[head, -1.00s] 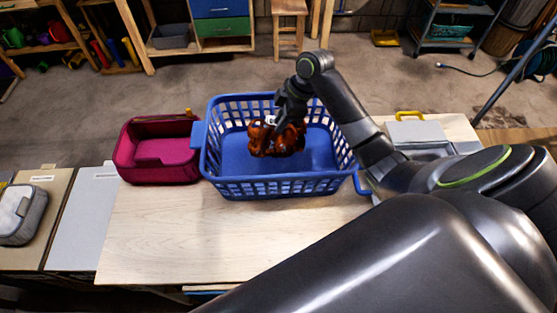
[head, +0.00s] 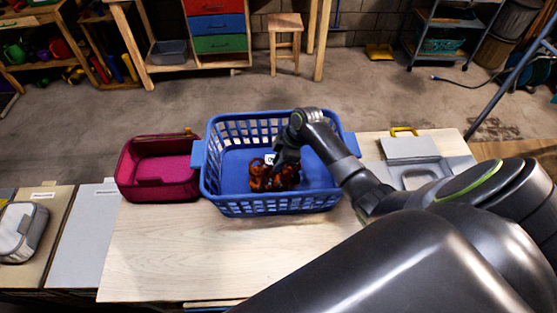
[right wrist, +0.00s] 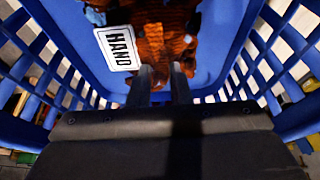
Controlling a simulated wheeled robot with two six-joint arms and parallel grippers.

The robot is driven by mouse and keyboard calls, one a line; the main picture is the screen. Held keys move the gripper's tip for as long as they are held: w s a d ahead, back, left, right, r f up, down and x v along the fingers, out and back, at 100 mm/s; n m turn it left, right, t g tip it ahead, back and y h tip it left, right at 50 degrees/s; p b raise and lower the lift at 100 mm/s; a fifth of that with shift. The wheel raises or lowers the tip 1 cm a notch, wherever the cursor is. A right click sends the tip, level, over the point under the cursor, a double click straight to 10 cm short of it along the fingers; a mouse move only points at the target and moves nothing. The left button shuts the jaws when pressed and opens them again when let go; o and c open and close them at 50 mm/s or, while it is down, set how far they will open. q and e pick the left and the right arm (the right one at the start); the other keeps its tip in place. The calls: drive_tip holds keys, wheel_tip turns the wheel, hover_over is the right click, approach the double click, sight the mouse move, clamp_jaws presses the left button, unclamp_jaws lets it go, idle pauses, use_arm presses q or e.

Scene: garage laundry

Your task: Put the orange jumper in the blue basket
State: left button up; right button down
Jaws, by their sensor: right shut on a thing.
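The orange jumper (head: 262,177) is a crumpled orange-brown bundle inside the blue basket (head: 270,206), low over its floor. In the right wrist view the jumper (right wrist: 172,40) shows a white tag (right wrist: 119,48) reading HAND. My right gripper (head: 277,166) reaches down into the basket from the right and is shut on the jumper; its fingertips (right wrist: 162,78) press together at the cloth in the right wrist view. I cannot tell whether the jumper touches the basket floor. The basket (right wrist: 222,60) surrounds the gripper. My left gripper is not in view.
A magenta bin (head: 160,180) stands against the basket's left side. A grey container with a yellow handle (head: 415,160) is on the right. The wooden table (head: 180,250) in front of the basket is clear. A grey-white pouch (head: 20,230) lies at the far left.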

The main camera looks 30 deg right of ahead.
drive_tip(key=c, duration=1.3)
unclamp_jaws()
drive_tip(key=shift+c, duration=0.2)
drive_tip(key=shift+r, duration=0.1)
drive_tip(key=b+v, duration=0.3)
drive_tip(key=v, duration=0.9)
drive_tip(key=shift+b, duration=0.4)
